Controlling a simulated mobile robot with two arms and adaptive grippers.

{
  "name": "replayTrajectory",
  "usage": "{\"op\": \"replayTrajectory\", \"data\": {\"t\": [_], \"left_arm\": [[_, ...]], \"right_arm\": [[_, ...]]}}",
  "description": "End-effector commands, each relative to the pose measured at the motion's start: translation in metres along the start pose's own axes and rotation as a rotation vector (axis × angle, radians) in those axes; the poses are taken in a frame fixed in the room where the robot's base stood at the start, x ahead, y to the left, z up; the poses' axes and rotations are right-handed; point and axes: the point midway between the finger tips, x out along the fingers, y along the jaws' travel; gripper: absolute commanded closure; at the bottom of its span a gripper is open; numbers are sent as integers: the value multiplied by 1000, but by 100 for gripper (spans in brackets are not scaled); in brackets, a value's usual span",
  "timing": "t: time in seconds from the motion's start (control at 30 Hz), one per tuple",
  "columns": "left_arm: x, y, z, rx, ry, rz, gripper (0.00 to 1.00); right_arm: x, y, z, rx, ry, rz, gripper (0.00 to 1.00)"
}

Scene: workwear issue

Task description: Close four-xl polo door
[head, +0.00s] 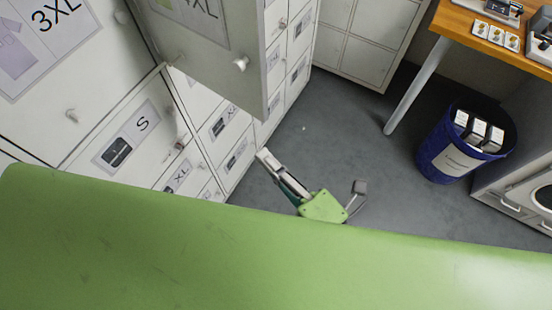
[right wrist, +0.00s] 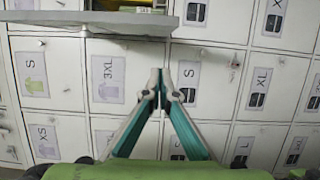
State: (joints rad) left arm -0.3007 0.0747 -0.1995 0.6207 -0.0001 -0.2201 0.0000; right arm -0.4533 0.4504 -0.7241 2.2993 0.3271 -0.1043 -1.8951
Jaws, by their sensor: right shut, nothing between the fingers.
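A white locker door (head: 220,50) stands swung open at the top of the head view. Its label ends in "XL"; the first character is cut by the frame edge. A round knob (head: 240,63) sits near its lower edge. In the right wrist view the open door (right wrist: 90,18) shows nearly edge-on as a grey slab at the upper left. My right gripper (head: 264,156) is below and right of the door in the head view, apart from it. In the right wrist view its fingertips (right wrist: 160,84) meet, with nothing between them. My left gripper is out of view.
Closed locker doors with knobs and size labels, such as S (head: 130,138) and 3XL (right wrist: 107,80), fill the wall. A blue bin (head: 445,160) with boxes stands at the right beside a wooden table (head: 480,32). Grey floor (head: 335,135) lies clear between.

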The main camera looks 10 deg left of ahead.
Motion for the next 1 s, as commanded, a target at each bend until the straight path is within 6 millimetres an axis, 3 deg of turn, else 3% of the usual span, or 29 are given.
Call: {"op": "replayTrajectory", "data": {"t": [0.2,0.4,0.63,1.0], "left_arm": [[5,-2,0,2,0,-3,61],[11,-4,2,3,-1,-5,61],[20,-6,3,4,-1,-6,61],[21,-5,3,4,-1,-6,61]], "right_arm": [[43,0,1,4,-3,4,100],[74,-2,5,1,-3,2,100],[78,-2,34,1,-2,-1,100],[79,-1,39,2,-1,-2,100]]}}
